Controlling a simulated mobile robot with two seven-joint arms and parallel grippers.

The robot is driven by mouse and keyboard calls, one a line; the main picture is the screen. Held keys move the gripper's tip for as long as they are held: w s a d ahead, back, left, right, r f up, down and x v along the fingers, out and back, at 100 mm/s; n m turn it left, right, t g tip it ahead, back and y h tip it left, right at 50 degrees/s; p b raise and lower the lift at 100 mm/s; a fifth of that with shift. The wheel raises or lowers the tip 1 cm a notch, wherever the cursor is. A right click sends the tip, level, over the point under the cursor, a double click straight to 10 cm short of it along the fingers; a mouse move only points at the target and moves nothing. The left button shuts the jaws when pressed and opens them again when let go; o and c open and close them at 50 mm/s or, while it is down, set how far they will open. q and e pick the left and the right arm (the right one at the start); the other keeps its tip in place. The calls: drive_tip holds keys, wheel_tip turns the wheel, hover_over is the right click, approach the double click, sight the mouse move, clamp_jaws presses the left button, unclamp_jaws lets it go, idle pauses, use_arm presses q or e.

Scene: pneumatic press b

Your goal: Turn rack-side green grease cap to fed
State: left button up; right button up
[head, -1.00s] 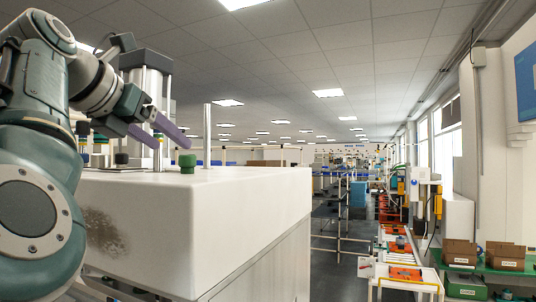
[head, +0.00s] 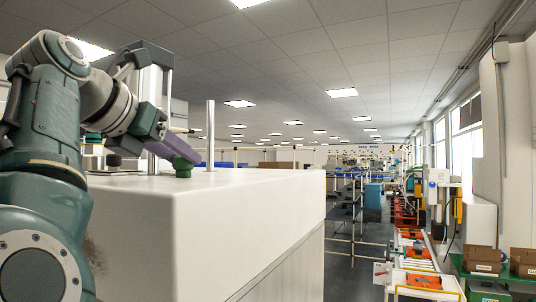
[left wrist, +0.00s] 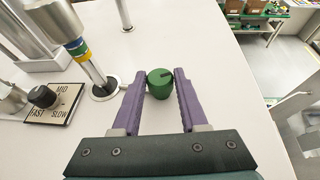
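The green grease cap (head: 183,167) stands on the white top of the press housing (head: 240,186), near its left part. It also shows in the left wrist view (left wrist: 160,84), with a dark mark on its top. My left gripper (left wrist: 162,76) is open, its purple fingers on either side of the cap near the tips. I see a gap on the right; the left finger is very close to the cap, and I cannot tell whether it touches. In the head view the left gripper (head: 180,152) points down to the right at the cap. My right gripper is not in view.
A silver rod with coloured rings (left wrist: 88,62) stands left of the cap, beside a dark knob (left wrist: 42,97) on a MID, FAST, SLOW plate. A thin metal post (head: 210,134) rises behind the cap. The housing top to the right is clear.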

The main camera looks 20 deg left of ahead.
use_arm(q)
clamp_jaws()
drive_tip(key=shift+m+h, duration=0.3)
drive_tip(key=m+h, duration=0.3)
drive_tip(key=m+g+h, duration=0.1)
drive_tip(key=h, duration=0.1)
drive_tip(key=shift+w+a+r, duration=0.1)
drive_tip(key=shift+a, duration=0.3)
drive_tip(key=shift+w+a+m+g+h, duration=0.15)
drive_tip(key=shift+m+g+h, duration=1.05)
drive_tip(key=shift+m+h, duration=0.75)
drive_tip(key=shift+m+g+h, duration=0.25)
drive_tip(key=shift+m+g, duration=0.15)
drive_tip(key=shift+m, duration=0.05)
drive_tip(key=o, duration=0.5)
unclamp_jaws()
